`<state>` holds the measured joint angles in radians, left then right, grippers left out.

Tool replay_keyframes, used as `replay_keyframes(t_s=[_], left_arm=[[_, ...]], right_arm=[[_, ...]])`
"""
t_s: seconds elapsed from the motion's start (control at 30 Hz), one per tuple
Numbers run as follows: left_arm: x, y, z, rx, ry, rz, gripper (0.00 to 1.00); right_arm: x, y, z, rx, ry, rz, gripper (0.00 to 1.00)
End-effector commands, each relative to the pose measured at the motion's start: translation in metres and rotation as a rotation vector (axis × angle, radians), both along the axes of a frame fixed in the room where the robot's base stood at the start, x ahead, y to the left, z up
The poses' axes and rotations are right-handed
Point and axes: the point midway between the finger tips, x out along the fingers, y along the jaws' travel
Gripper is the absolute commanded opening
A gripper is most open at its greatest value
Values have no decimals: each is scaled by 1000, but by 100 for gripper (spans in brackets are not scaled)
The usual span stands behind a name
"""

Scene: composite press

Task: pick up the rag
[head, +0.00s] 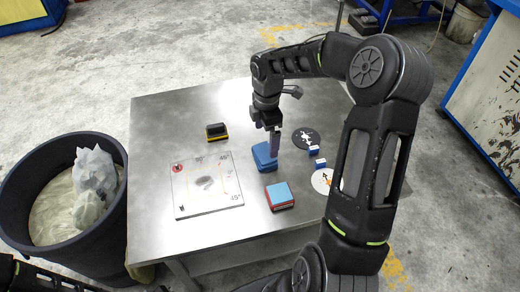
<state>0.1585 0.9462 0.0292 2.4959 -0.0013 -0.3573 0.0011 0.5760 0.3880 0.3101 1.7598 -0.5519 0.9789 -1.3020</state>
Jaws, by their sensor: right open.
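A folded blue cloth, which looks like the rag (263,158), lies on the metal table near its middle. My right gripper (273,148) points down right over it, with its fingertips at the cloth's upper right part. The gripper is open. I cannot tell whether the fingers touch the cloth, and they hide part of it. My left arm shows only in part along the bottom left edge, and its gripper is out of view.
The metal table (155,130) also bears a white marked board (190,205), a black and yellow block (216,131), a blue and red block (280,194), a black disc (303,135) and a white disc (321,180) with small blue-white cubes. A dark bin (105,240) stands left.

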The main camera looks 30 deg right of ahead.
Motion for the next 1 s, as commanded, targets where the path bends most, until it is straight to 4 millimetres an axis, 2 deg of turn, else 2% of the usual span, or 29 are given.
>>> replay_keyframes(t_s=[0.17, 0.43, 0.77, 1.0], left_arm=[[0, 0, 0, 0, 0, 0, 37], [0, 0, 1, 0, 0, 0, 37], [0, 0, 1, 0, -1, 0, 37], [0, 0, 6, 0, 0, 0, 37]], right_arm=[[0, 0, -2, 0, 1, 0, 100], [0, 1, -26, 1, 2, 0, 100], [0, 1, -29, 0, 1, 0, 100], [1, 4, -58, 3, 4, 1, 100]])
